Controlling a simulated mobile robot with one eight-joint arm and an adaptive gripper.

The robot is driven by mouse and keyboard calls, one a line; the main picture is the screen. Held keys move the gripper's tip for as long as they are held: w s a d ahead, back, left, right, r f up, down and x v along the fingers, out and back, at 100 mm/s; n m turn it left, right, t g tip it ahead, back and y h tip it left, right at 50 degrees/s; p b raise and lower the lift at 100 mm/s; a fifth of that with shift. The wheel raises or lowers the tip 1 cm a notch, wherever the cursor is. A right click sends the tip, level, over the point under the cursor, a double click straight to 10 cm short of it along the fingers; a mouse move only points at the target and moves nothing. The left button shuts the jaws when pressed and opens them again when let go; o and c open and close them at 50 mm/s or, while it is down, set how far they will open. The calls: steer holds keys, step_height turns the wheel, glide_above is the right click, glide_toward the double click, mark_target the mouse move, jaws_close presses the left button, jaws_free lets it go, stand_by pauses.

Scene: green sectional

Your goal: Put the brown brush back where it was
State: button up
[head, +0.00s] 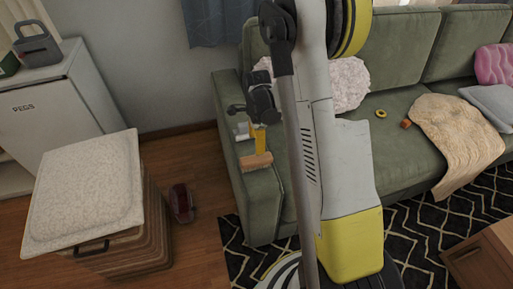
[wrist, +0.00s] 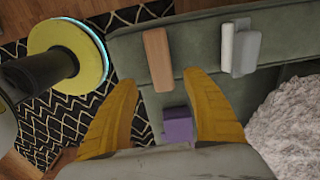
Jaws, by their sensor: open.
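The brown brush (head: 256,161) lies on the green sofa's left armrest (head: 262,200), with pale bristles showing along its lower edge. In the wrist view the brush (wrist: 158,58) is a plain brown bar lying just beyond the gap between my yellow fingers. My gripper (head: 259,146) is over the armrest, right at the brush in the head view. In the wrist view my gripper (wrist: 161,80) is open, its two fingers spread to either side with nothing held between them. Whether a finger touches the brush I cannot tell.
Pale blocks (wrist: 240,48) lie on the armrest beside the brush. A purple block (wrist: 178,125) shows between the fingers, lower down. A fluffy white cushion (head: 349,84) is on the sofa. A hamper with a pale top (head: 85,185) and a dark red object (head: 182,203) stand left.

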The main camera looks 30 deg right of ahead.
steer(key=s+a+r+n+t, duration=0.15)
steer(key=a+r+n, duration=0.25)
steer(key=r, duration=0.5)
steer(key=s+a+r+n+t, duration=0.1)
steer(key=s+a+r+n, duration=0.25)
steer(key=r, duration=0.45)
steer(key=s+a+r+n+t, duration=0.2)
steer(key=s+a+r+n, duration=0.1)
steer(key=s+n, duration=0.3)
steer(key=s+a+r+n+t, duration=0.2)
steer(key=s+a+r+n, duration=0.2)
steer(key=s+a+n, duration=0.1)
steer(key=s+n, duration=0.1)
steer(key=n, duration=0.1)
steer(key=shift+s+r+n+t, duration=0.3)
steer(key=shift+s+n+t, duration=0.05)
steer(key=shift+s, duration=0.05)
